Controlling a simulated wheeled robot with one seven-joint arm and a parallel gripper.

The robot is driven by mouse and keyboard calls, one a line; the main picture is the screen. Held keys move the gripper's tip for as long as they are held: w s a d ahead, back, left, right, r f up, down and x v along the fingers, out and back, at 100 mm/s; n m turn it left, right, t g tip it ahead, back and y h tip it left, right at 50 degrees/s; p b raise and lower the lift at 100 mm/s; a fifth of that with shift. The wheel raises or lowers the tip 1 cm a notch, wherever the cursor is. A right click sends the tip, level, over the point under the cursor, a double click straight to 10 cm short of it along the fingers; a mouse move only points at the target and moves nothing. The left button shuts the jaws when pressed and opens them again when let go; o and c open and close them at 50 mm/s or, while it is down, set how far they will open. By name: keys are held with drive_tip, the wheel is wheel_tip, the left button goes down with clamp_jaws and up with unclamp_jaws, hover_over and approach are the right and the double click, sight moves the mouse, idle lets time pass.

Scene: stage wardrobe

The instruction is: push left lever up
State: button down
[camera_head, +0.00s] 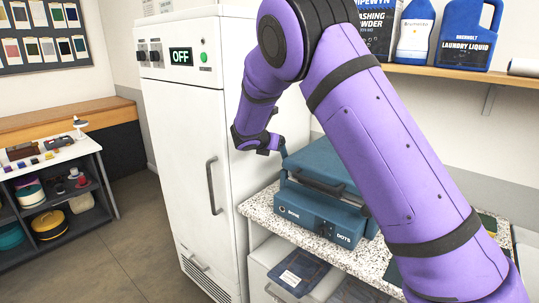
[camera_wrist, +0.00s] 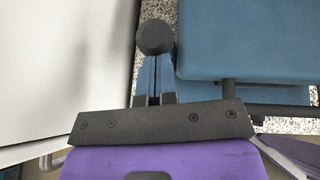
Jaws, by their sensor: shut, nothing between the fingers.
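A blue press-like machine (camera_head: 322,205) sits on the speckled counter, its lid (camera_wrist: 245,40) at the right of the wrist view. A short blue piece beside my gripper in the head view may be the same lever. My arm hides much of the machine's right side.
A tall white fridge-like cabinet (camera_head: 185,120) with an OFF display stands close on the left. Speckled counter (camera_head: 262,208) shows around the machine. A shelf (camera_head: 455,75) with detergent bottles is at the upper right. The floor at front left is clear.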

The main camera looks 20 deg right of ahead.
drive_tip(key=shift+g+y, duration=0.5)
drive_tip(key=shift+y, duration=0.1)
drive_tip(key=shift+w+d+r, duration=0.5)
drive_tip(key=shift+w+d, duration=0.05)
drive_tip(key=shift+d, duration=0.2)
drive_tip(key=shift+w+d+r, duration=0.5)
drive_tip(key=shift+d, duration=0.2)
